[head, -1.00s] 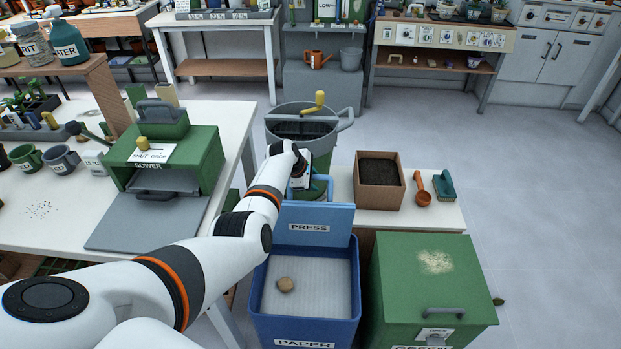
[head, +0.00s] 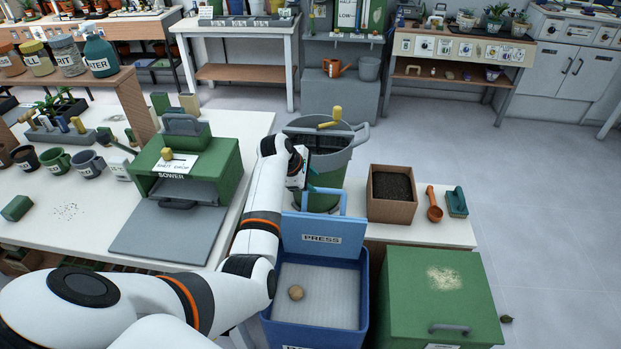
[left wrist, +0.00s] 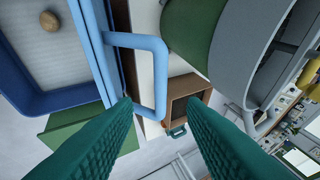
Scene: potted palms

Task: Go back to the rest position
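My left gripper (head: 300,168) is above the back of the blue paper bin (head: 315,335), beside the green bucket (head: 325,188). The bin's raised lid is marked PRESS (head: 322,239), and a round brown lump (head: 296,293) lies inside the bin. My right gripper is not in view.
The green sower box (head: 218,165) stands on the white table to the left of my arm. A soil-filled wooden box (head: 391,207), orange scoop (head: 434,210) and brush (head: 456,203) stand on the right. A green chest (head: 440,265) stands beside the bin. Open floor lies further right.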

